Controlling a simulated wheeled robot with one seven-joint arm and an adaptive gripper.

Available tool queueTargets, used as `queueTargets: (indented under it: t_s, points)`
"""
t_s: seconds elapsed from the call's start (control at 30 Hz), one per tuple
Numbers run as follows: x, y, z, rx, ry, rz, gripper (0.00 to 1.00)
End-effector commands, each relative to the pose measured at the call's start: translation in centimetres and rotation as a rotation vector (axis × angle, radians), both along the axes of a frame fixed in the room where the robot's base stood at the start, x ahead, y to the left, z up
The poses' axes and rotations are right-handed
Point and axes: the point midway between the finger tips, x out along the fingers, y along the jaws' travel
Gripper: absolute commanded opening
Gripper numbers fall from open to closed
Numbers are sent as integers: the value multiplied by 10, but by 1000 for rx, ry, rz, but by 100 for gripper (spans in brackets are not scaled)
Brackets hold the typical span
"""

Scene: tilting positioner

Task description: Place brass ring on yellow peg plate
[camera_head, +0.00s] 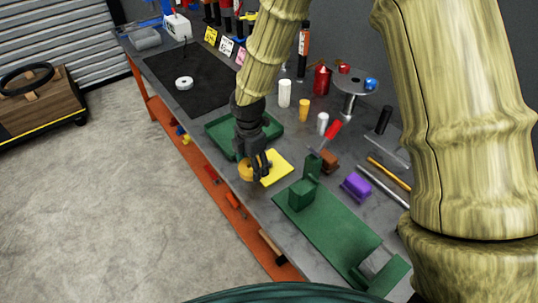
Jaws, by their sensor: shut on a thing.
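The yellow peg plate (280,167) lies flat on the grey bench near its front edge; no peg shows clearly, as my gripper covers part of it. My gripper (257,176) points down over the plate's left side. It is shut on the brass ring (245,171), an orange-gold piece showing to the left of the fingers, at the plate's left edge. The fingers hide part of the ring. I cannot tell the gap between ring and plate.
A green tray (216,128) stands just behind my gripper. A green clamp fixture (325,225) is to the right, with a brown block (329,161) and a purple block (356,186) nearby. Cylinders (284,93) stand behind. A black mat (205,95) lies far left.

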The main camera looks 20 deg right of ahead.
Motion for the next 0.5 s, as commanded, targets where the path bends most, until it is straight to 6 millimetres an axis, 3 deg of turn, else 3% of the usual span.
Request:
queueTargets:
  t_s: [0.3,0.5]
  points:
    - [30,-48,-2,1,0,0,22]
    - [40,-64,-6,0,0,2,22]
